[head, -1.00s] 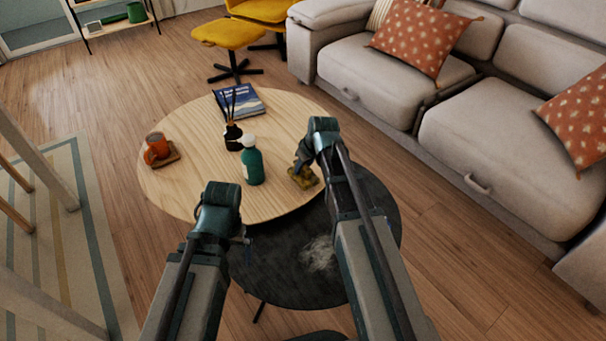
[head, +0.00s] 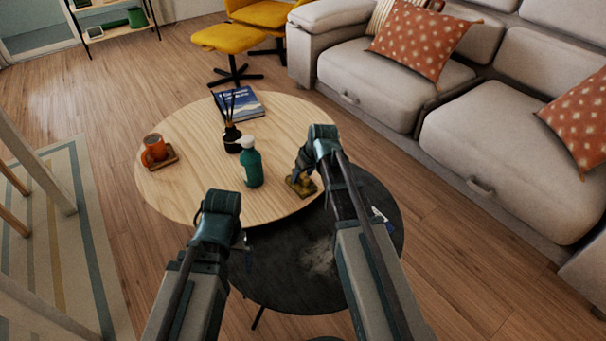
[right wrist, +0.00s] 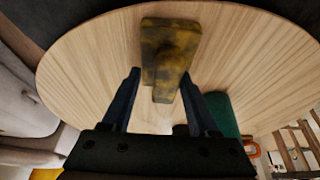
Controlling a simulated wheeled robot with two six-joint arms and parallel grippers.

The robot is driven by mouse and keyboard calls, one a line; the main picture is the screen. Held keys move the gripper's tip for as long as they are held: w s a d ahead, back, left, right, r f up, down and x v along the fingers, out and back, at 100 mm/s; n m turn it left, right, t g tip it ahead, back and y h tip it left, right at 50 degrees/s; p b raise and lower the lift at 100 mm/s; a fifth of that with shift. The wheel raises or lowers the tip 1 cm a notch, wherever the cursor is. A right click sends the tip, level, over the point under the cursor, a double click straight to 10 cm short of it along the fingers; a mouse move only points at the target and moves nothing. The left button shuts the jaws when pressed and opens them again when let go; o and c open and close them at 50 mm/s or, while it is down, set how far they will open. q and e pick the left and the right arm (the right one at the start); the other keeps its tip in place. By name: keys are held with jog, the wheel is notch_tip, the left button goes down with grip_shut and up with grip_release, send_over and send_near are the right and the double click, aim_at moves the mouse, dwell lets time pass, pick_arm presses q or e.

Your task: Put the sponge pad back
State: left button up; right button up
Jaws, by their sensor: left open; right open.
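The sponge pad (head: 300,187), a mottled yellow-brown block with a raised grip part, sits at the right front edge of the light wooden table (head: 190,195). In the right wrist view the sponge pad (right wrist: 168,35) lies on the wood with its narrower part towards me. My right gripper (head: 303,168) is right at the pad; its open fingers (right wrist: 159,78) stand either side of that narrower part, with gaps showing. My left gripper (head: 243,245) is open and empty over the dark round table (head: 285,285), well apart from the pad.
A green bottle (head: 251,167) and a dark reed diffuser (head: 232,138) stand left of the pad. An orange mug (head: 154,147) on a wooden coaster and a blue book (head: 240,103) are farther off. A pale dusty patch (head: 320,255) marks the dark table. A sofa (head: 500,150) stands right.

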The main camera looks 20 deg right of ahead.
jog(key=p+v, duration=1.2)
pick_arm(q)
notch_tip(320, 180, up, 11)
jog(key=shift+r+b, duration=0.2)
jog(key=shift+b, duration=0.15)
pick_arm(e)
jog(key=s+a+g+h, duration=0.1)
jog(key=s+a+g, duration=0.1)
jog(key=s+a, duration=0.5)
jog(key=s+a+f+g+h, duration=0.1)
jog(key=s+a+g+h, duration=0.1)
jog(key=s+a, duration=0.5)
jog(key=s, duration=0.5)
jog(key=shift+s+a+g, duration=0.3)
jog(key=shift+a, duration=0.1)
jog(key=shift+f, duration=0.1)
pick_arm(q)
notch_tip(320, 180, up, 28)
jog(key=p, duration=2.8)
pick_arm(e)
notch_tip(320, 180, up, 28)
pick_arm(q)
jog(key=shift+d+f, duration=0.1)
pick_arm(e)
jog(key=shift+f, duration=0.1)
